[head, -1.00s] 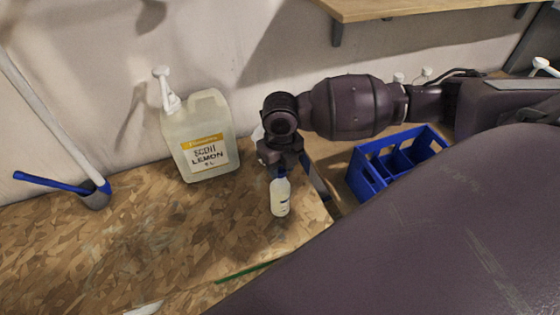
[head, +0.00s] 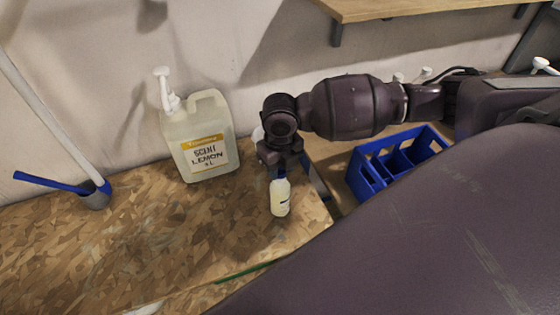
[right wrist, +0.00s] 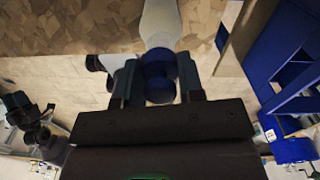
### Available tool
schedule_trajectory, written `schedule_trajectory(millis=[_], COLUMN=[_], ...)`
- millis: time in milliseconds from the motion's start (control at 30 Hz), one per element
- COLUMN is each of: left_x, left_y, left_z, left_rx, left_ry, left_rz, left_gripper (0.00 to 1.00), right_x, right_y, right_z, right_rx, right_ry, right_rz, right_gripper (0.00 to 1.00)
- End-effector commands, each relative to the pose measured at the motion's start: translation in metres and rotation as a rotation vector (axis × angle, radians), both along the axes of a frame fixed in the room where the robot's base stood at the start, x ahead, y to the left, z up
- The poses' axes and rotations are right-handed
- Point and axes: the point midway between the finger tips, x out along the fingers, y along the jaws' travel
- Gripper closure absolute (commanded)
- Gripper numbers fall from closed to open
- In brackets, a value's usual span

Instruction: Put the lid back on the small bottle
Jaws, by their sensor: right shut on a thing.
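The small bottle (head: 280,198) is whitish with a pale yellow label and stands upright near the right end of the chipboard bench. My right gripper (head: 279,170) points down directly over its neck. In the right wrist view the fingers (right wrist: 157,85) are shut on the blue lid (right wrist: 160,72). The lid is in line with the bottle, which shows in that view too (right wrist: 160,22), and appears to meet its top. I cannot tell whether the lid is fully seated, as the gripper hides the join. My left gripper is out of view.
A large lemon-scent jug (head: 203,140) with a white pump stands left of my right gripper, near the wall. A blue divided crate (head: 372,185) is to the right, beyond the bench end. A blue-handled scoop (head: 92,195) is far left. The bench's left middle is clear.

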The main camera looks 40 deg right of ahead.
Motion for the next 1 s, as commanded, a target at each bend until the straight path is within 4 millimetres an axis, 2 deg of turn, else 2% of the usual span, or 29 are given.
schedule_trajectory(millis=[833,867,1000], left_x=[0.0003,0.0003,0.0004], left_y=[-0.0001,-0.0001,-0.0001], left_z=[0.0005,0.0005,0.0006], left_rx=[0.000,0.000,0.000], left_ry=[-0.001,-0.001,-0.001], left_rz=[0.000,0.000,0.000], left_gripper=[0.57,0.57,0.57], right_x=[0.0001,0.0001,0.0000], right_y=[-0.0003,-0.0002,-0.0002], right_z=[-0.0010,-0.0010,-0.0011], right_rx=[-0.001,-0.001,0.000], right_ry=[0.000,0.000,0.000], right_rz=[0.000,0.000,0.000], right_gripper=[0.86,0.63,0.42])
